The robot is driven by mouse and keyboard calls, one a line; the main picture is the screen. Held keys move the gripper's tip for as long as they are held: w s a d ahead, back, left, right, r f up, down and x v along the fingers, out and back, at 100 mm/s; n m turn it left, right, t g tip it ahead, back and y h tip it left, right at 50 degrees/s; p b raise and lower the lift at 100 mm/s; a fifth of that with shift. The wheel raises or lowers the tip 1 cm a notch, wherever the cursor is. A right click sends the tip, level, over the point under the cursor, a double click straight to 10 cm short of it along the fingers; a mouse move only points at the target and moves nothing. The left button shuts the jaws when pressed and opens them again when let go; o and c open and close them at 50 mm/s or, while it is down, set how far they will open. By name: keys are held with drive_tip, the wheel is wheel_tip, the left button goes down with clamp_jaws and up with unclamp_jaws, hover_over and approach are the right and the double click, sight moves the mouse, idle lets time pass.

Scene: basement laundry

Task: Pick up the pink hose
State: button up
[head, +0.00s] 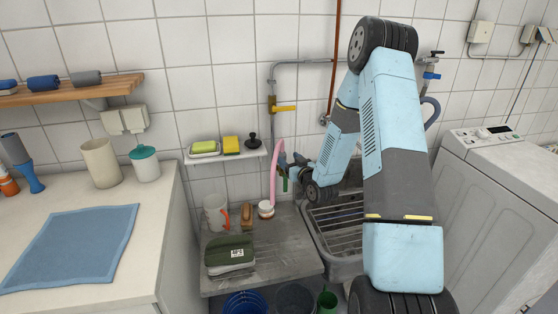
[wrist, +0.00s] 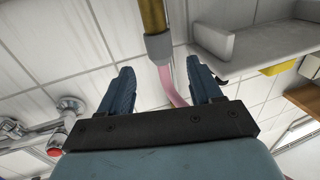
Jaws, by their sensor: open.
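The pink hose (head: 272,175) hangs against the tiled wall behind the grey drainboard, curving at its top. In the wrist view the hose (wrist: 167,82) comes out of a grey collar on a brass-coloured pipe (wrist: 153,18). My gripper (head: 287,170) is open, close to the right of the hose's upper part in the head view. In the wrist view the hose shows between the two fingers of my gripper (wrist: 162,82), nearer the right finger; I cannot tell whether it is at their depth. The gripper's body hides the hose's far part there.
A small white shelf (head: 226,155) with sponges and a black knob-like item is left of the hose. A clear mug (head: 215,212), a brush (head: 247,215) and a white round item (head: 266,209) stand below. A metal sink (head: 335,230) and washing machine (head: 500,190) lie right.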

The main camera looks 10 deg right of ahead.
sight(284, 155)
drive_tip(key=shift+x, duration=3)
drive_tip(key=shift+c, duration=0.3)
clamp_jaws()
